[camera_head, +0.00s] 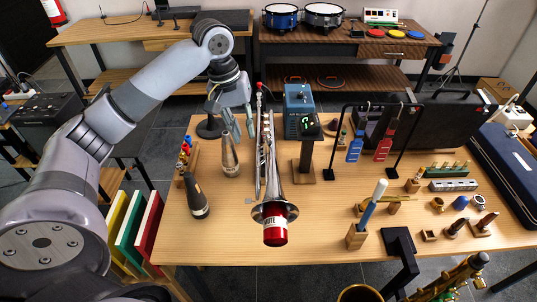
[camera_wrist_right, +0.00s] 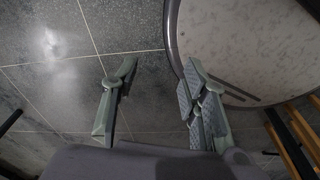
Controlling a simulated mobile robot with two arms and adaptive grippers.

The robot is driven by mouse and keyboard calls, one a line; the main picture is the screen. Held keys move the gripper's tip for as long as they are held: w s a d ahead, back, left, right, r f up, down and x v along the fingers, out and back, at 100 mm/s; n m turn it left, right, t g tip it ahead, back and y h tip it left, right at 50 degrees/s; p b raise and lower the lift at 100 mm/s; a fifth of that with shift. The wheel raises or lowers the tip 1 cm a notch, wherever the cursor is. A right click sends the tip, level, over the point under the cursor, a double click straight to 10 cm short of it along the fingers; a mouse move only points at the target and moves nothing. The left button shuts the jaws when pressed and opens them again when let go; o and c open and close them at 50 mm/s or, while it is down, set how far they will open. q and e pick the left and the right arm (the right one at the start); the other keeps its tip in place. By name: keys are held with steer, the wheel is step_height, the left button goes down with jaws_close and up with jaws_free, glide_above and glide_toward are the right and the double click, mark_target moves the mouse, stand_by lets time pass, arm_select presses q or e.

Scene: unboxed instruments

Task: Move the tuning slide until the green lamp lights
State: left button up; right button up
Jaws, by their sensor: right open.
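A silver brass instrument with long tubes (camera_head: 264,165) lies on the wooden table, its bell toward me with a red mute (camera_head: 274,229) in it. Which part is the tuning slide I cannot tell. A blue box (camera_head: 298,98) stands behind it; a small green glow (camera_head: 306,125) shows on a dark device in front of the box. My left gripper (camera_head: 236,128) is open above the table, left of the tubes and just above a grey cone-shaped mute (camera_head: 230,160); contact is unclear. My right gripper (camera_wrist_right: 156,85) is open and empty above the floor.
A dark cone mute (camera_head: 197,201) stands at front left. Red and blue tags (camera_head: 383,144) hang from a black frame right of the instrument. A round pale-topped surface (camera_wrist_right: 250,45) is beside my right gripper.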

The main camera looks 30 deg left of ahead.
arm_select(q)
steer(key=r, duration=0.1)
glide_toward(257, 173)
steer(key=shift+n, duration=0.3)
steer(key=f+p, duration=0.1)
steer(key=f, duration=0.2)
steer(key=d+f+p, duration=0.1)
steer(key=f, duration=0.3)
steer(key=shift+w+d, duration=0.2)
steer(key=shift+w, duration=0.05)
steer(key=shift+f, duration=0.45)
steer(key=c, duration=0.4)
jaws_close()
arm_select(e)
steer(key=shift+s+a+r, duration=0.1)
steer(key=shift+s+r, duration=0.55)
steer(key=shift+r, duration=0.35)
